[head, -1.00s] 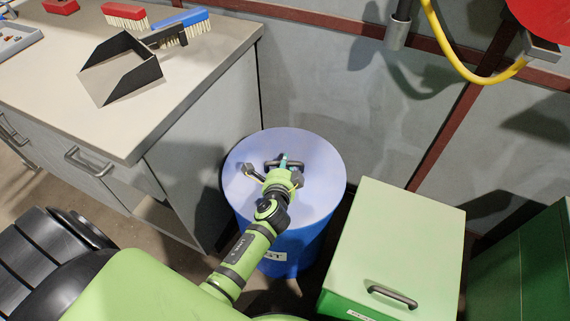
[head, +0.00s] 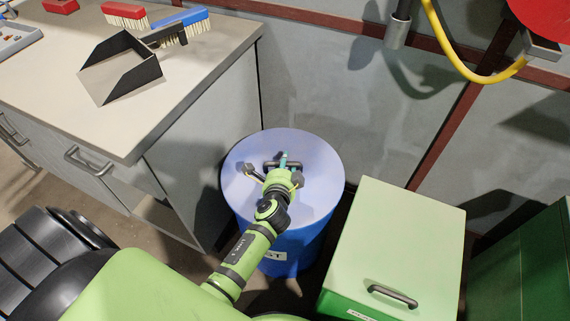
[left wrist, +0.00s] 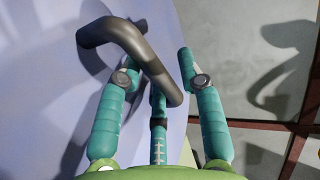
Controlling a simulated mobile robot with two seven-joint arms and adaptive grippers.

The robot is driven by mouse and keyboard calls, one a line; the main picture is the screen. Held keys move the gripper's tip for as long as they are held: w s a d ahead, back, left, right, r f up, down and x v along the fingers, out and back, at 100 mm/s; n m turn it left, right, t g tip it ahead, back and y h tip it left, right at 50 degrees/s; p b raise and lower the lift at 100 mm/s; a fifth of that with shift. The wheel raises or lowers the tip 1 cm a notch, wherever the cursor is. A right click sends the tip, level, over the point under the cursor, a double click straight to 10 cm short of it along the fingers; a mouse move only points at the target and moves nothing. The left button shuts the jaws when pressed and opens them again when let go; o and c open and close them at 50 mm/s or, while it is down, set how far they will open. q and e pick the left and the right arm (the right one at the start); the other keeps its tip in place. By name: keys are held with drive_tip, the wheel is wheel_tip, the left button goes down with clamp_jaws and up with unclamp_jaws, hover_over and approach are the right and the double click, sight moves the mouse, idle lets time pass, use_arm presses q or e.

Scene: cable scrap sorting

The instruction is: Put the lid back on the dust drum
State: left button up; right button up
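The lid (head: 318,180) is a pale blue disc lying on top of the blue dust drum (head: 310,245), and it looks level. Its dark grey bar handle (head: 297,164) stands up near the middle. My left gripper (head: 283,166) is over the lid at this handle. In the left wrist view, its teal fingers (left wrist: 160,68) are spread apart, with the handle (left wrist: 148,52) crossing diagonally between them. The fingers do not look closed around it. The lid's rim under my arm is hidden. My right gripper is not in view.
A green bin (head: 400,235) with a handled top stands close to the drum's right. A workbench (head: 130,125) on the left carries a dustpan (head: 122,70) and brushes (head: 183,24). A wall is behind the drum. A yellow hose (head: 450,55) hangs at upper right.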

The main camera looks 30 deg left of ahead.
use_arm(q)
drive_tip(key=shift+s, duration=0.25)
drive_tip(key=v, duration=1.1)
drive_tip(key=shift+s+d+r, duration=0.15)
drive_tip(key=shift+s+r, duration=0.05)
drive_tip(key=shift+r, duration=0.1)
